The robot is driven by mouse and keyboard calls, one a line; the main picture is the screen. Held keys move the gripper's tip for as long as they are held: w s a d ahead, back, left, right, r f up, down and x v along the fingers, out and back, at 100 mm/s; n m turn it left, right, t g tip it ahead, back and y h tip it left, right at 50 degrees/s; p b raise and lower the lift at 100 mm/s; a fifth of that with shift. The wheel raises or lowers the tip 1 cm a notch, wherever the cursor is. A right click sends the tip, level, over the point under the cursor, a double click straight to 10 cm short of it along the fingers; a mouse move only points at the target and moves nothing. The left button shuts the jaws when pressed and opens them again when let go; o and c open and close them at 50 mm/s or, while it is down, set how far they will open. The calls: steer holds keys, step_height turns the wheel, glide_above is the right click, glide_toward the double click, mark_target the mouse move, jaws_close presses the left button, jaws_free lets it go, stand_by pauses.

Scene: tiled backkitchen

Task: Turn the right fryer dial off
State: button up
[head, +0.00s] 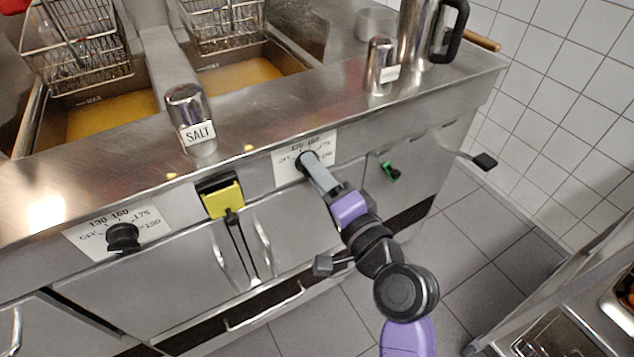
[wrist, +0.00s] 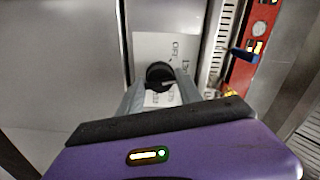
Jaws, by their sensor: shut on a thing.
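The right fryer dial (head: 309,160) is a black knob on a white label plate (head: 291,170) on the fryer front. In the wrist view the dial (wrist: 159,74) sits between the two grey fingers of my gripper (wrist: 160,92), with the OFF mark above it on the plate. My gripper (head: 312,168) is shut on the dial, and its fingers hide part of the dial and label in the head view. The dial's exact setting is hard to read. The left fryer dial (head: 123,236) is a black knob on its own plate, apart from my gripper.
A salt shaker (head: 190,120) and a metal shaker (head: 380,66) stand on the fryer's top edge. A yellow clip (head: 222,198) and a green-handled valve (head: 390,171) are on the front. A black-tipped lever (head: 484,161) sticks out at the right. The tiled floor is clear.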

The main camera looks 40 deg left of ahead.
steer(key=n+b, duration=0.2)
steer(key=n, duration=0.1)
steer(key=n+b, duration=0.5)
steer(key=shift+f+n, duration=0.25)
steer(key=shift+n, duration=0.35)
steer(key=o, duration=1.3)
steer(key=shift+r, duration=0.15)
steer(key=shift+p+v, duration=0.45)
steer(key=shift+v, duration=3.5)
steer(key=shift+w, duration=0.1)
